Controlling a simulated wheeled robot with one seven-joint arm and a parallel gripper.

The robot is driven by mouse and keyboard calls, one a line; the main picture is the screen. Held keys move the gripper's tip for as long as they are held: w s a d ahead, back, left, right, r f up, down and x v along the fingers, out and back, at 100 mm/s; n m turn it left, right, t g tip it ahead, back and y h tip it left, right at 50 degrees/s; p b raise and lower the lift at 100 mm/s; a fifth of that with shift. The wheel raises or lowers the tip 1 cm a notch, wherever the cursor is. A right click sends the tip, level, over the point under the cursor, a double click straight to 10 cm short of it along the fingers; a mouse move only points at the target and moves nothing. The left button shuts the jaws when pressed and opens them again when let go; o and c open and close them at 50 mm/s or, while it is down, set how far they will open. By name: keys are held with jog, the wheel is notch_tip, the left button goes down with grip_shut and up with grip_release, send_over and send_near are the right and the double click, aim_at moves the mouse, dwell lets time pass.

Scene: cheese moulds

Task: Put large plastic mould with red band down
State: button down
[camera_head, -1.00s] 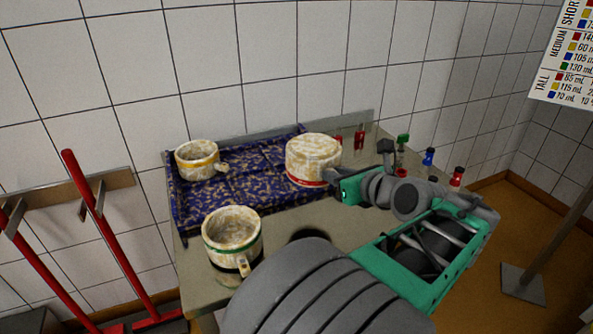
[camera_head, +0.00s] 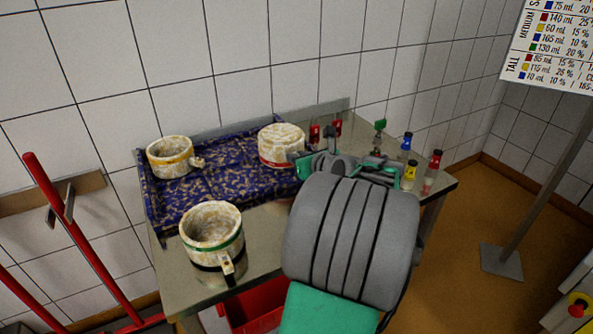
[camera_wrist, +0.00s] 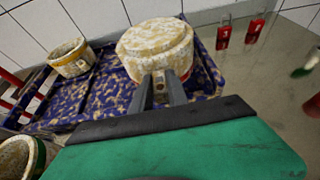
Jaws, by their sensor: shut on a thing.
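The large mould with the red band (camera_head: 281,144) is cream and brown, with its closed-looking mottled face upward. It is at the right end of the blue patterned tray (camera_head: 222,192). My gripper (camera_head: 303,160) is shut on its near right side. In the wrist view the mould (camera_wrist: 156,48) is straight ahead and the two fingers (camera_wrist: 158,90) meet its near side. The wrist view shows it over or on the tray; I cannot tell whether its underside touches. Its far side is hidden.
A yellow-banded mould (camera_head: 173,157) stands on the tray's left end. A green-banded mould (camera_head: 212,238) stands on the table (camera_head: 262,245) in front. Small bottles with coloured caps (camera_head: 409,170) line the table's right side. A red bin (camera_head: 258,306) is below.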

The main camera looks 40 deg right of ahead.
jog(key=shift+w+d+f, duration=0.15)
jog(key=shift+w+f, duration=0.15)
jog(key=shift+f, duration=0.1)
jog(key=shift+w+d+f+b, duration=0.1)
jog(key=shift+f+b, duration=0.05)
jog(key=shift+f, duration=0.75)
jog(key=shift+w+d+f+b, duration=0.1)
jog(key=shift+f+b, duration=0.05)
jog(key=shift+f, duration=0.75)
jog(key=shift+f, duration=0.15)
jog(key=c, duration=1.3)
grip_release()
jog(key=shift+s+r, duration=0.15)
jog(key=shift+r, duration=0.05)
jog(key=p+v, duration=0.1)
jog(key=v, duration=1)
jog(key=shift+s+a+r, duration=0.15)
jog(key=shift+s, duration=0.15)
